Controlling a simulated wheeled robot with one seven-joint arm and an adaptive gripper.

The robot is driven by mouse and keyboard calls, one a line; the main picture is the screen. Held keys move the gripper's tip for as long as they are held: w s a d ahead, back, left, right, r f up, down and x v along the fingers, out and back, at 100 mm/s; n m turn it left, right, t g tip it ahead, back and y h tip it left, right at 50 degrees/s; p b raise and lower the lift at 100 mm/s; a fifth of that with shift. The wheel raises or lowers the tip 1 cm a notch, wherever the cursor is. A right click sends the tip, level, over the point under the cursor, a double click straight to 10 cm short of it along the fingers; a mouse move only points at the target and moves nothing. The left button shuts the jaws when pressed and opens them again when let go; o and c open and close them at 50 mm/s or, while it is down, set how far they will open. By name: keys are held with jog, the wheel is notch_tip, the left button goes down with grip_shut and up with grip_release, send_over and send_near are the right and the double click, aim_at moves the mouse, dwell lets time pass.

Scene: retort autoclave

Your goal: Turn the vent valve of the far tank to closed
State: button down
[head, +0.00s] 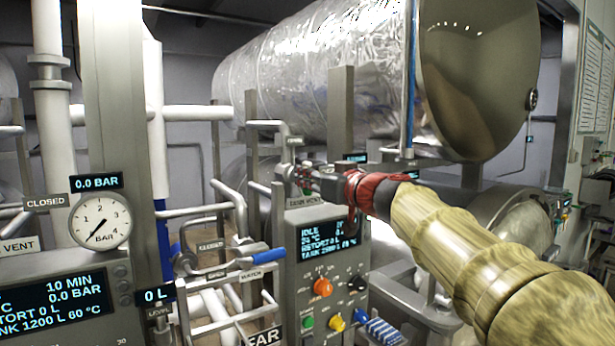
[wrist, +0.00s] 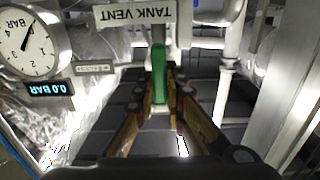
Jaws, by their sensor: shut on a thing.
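The vent valve's green lever (wrist: 159,72) stands in the middle of the wrist view, below a TANK VENT sign (wrist: 137,15) that appears upside down. My gripper (wrist: 160,92) is shut on this green lever, with one finger on each side of it. In the head view my gripper (head: 308,178) reaches in from the right, in front of the upper part of a control column (head: 298,270). The far tank (head: 320,75) is a large foil-wrapped cylinder behind.
A gauge (wrist: 32,45) and a 0.0 BAR display (wrist: 50,88) are beside the valve. A blue-handled lever (head: 268,256) and pipe rails are left of the column. A nearer panel with a gauge (head: 101,221) and CLOSED sign (head: 44,203) fills the left.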

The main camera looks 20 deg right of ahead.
jog(key=shift+b, duration=0.3)
jog(key=m+b, duration=0.1)
jog(key=m, duration=0.1)
jog(key=m+b, duration=0.1)
jog(key=shift+d+f+m+b, duration=0.15)
jog(key=shift+m+b, duration=0.2)
jog(key=shift+m, duration=0.05)
jog(key=m+b, duration=0.2)
jog(key=m, duration=0.2)
jog(key=shift+w+d+m, duration=0.1)
jog(key=shift+m, duration=0.2)
jog(key=m, duration=0.4)
jog(key=shift+d+f+m, duration=0.1)
jog(key=shift+m, duration=0.2)
jog(key=m, duration=0.4)
jog(key=shift+f+m, duration=0.2)
jog(key=shift+m, duration=0.2)
jog(key=c, duration=1.8)
grip_release()
jog(key=shift+c, duration=0.2)
